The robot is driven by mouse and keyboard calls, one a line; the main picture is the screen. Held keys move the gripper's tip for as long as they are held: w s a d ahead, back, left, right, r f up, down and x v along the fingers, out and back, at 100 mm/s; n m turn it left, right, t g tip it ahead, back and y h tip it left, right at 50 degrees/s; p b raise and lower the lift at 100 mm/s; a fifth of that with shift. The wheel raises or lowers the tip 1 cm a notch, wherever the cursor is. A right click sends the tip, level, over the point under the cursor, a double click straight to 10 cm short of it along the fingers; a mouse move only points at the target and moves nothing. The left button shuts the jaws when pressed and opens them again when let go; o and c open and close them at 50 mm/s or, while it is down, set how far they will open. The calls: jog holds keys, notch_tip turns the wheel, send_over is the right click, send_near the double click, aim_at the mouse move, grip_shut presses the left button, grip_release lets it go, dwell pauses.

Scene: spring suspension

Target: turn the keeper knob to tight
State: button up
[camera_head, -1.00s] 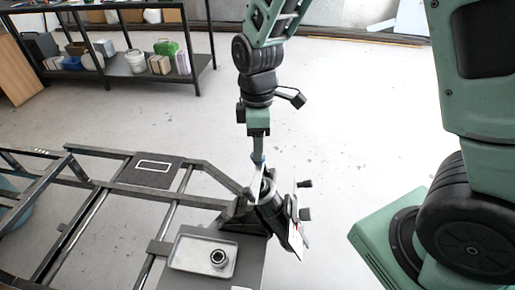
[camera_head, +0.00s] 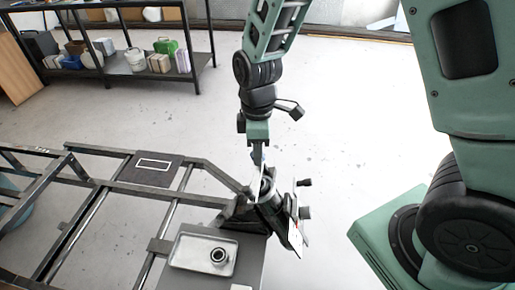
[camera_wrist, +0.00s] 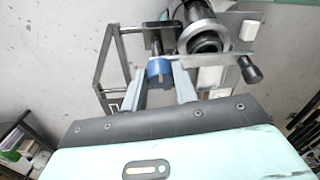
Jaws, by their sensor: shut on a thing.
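The keeper knob (camera_wrist: 159,69) is a small blue knob beside a dark cylindrical assembly in the wrist view. My gripper (camera_wrist: 162,80) is shut on it, with a grey finger on each side. In the head view my gripper (camera_head: 258,158) reaches down to the top of the tilted spring unit (camera_head: 268,208), and the knob there is mostly hidden by the fingers. No tight mark or pointer on the knob can be read.
A crank handle with a black grip (camera_wrist: 250,70) sticks out close to the right finger. A metal tray (camera_head: 190,262) holding a dark ring part (camera_head: 218,256) lies left of the unit. A dark frame (camera_head: 95,200) extends left. A shelf (camera_head: 125,70) stands behind.

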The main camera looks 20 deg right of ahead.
jog(key=m+p, duration=0.1)
jog(key=m, duration=0.1)
jog(key=m+t+h+p, duration=0.1)
jog(key=m, duration=0.1)
jog(key=shift+s+a+r+m+t, duration=0.2)
jog(key=shift+m+t, duration=0.1)
jog(key=m+h+p, duration=0.1)
jog(key=m+p, duration=0.1)
jog(key=m+t+p, duration=0.1)
jog(key=m+p, duration=0.2)
jog(key=shift+a+h, duration=0.15)
jog(key=shift+h, duration=0.25)
jog(key=m+h+p, duration=0.1)
jog(key=m, duration=0.1)
jog(key=m+p, duration=0.2)
jog(key=shift+a+f+h, duration=0.1)
jog(key=shift+a+h, duration=0.05)
jog(key=shift+h, duration=0.25)
jog(key=shift+a+f+m+h+p, duration=0.1)
jog(key=shift+m+h+p, duration=0.4)
jog(key=shift+m, duration=0.7)
jog(key=shift+f+m+h+p, duration=0.1)
jog(key=shift+m+h+p, duration=0.2)
jog(key=shift+m+p, duration=0.65)
jog(key=shift+m, duration=0.45)
jog(key=o, duration=1)
jog(key=shift+c, duration=0.2)
